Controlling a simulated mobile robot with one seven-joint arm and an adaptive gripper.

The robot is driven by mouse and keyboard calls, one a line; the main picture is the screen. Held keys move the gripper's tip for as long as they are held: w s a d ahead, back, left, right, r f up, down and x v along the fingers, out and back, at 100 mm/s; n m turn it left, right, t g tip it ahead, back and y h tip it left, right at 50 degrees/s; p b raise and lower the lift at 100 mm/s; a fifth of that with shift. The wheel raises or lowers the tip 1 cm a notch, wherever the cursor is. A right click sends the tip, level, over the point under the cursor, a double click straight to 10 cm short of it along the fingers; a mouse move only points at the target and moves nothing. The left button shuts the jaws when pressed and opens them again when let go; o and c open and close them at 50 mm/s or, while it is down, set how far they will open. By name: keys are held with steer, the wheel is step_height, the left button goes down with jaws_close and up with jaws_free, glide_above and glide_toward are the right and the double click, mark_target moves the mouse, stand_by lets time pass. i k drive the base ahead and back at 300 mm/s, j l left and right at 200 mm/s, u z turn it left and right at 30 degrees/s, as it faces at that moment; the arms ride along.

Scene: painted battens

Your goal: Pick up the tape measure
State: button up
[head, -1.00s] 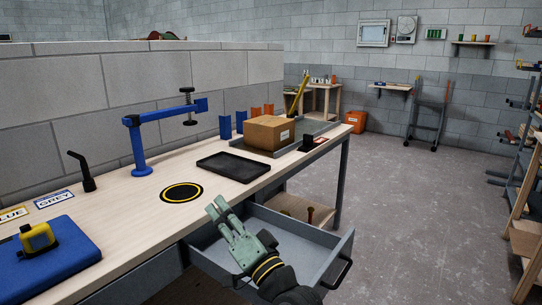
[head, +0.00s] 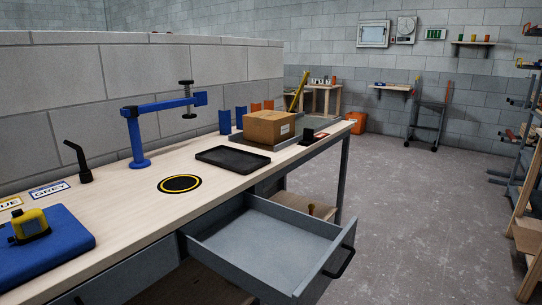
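The tape measure (head: 31,225) is yellow and black. It sits on a blue pad (head: 50,254) at the left end of the wooden workbench (head: 125,217), near the front edge. Nothing touches it from above. My gripper is not in the head view now.
An open, empty grey drawer (head: 265,245) juts out from the bench front. A blue clamp (head: 138,140), a black lever (head: 80,160), a black tray (head: 232,158) and a cardboard box (head: 268,128) stand on the bench. Bare wood surrounds the black-and-yellow disc (head: 180,184).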

mark_target(32, 225)
steer(key=u, duration=1.3)
